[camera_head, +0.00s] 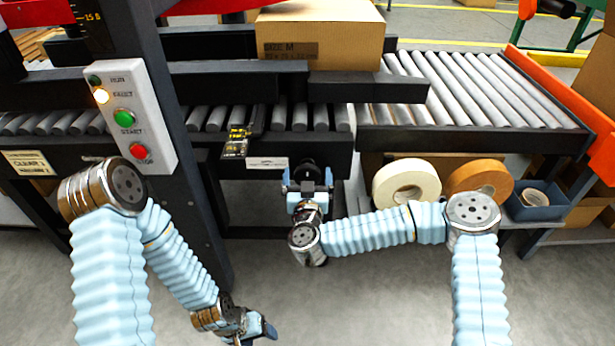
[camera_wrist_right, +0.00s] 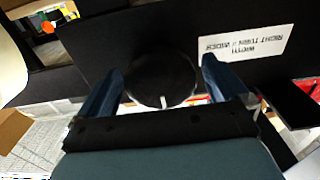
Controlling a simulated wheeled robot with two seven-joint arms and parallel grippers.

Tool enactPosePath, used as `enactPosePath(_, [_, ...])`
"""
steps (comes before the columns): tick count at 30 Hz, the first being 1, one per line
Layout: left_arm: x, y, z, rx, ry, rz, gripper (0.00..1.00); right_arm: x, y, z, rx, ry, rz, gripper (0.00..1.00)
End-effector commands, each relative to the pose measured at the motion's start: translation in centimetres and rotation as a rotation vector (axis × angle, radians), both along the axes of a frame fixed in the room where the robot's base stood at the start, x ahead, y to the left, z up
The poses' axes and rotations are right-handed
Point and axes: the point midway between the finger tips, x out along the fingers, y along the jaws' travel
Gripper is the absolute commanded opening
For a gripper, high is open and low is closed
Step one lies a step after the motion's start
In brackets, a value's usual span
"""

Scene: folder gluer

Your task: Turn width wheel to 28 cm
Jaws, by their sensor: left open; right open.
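The width wheel (camera_head: 307,171) is a round black knob on the front of the dark conveyor frame. It shows larger in the right wrist view (camera_wrist_right: 160,80), with a short white mark at its edge. My right gripper (camera_head: 307,180) is open, with one finger on each side of the wheel. I cannot tell whether the fingers touch it. A white label (camera_head: 267,163) beside the wheel is upside down in the wrist view (camera_wrist_right: 245,42). A yellow-lit scale (camera_head: 236,143) sits left above the label; its reading is too small to tell. My left gripper (camera_head: 262,332) is open and empty, low over the floor.
A control panel (camera_head: 130,115) is on the black post at left. Tape rolls (camera_head: 406,185) and a blue bin (camera_head: 535,203) sit on a lower shelf to the right.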

Motion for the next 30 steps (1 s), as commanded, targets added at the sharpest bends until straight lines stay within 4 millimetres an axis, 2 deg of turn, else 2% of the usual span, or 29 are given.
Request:
enactPosePath(5, [0.0, 0.0, 0.0, 0.000, 0.000, 0.000, 0.65, 0.0, 0.0, 0.0, 0.000, 0.000, 0.000, 0.98])
enactPosePath(15, [0.0, 0.0, 0.0, 0.000, 0.000, 0.000, 0.65, 0.0, 0.0, 0.0, 0.000, 0.000, 0.000, 0.47])
enactPosePath(23, [0.0, 0.0, -0.2, 0.001, 0.000, 0.001, 0.65, 0.0, 0.0, 0.0, 0.023, -0.002, 0.000, 0.47])
enactPosePath(30, [0.1, 0.3, -1.1, 0.004, -0.002, 0.004, 0.65, 0.0, 0.0, 0.1, 0.140, -0.007, 0.000, 0.47])
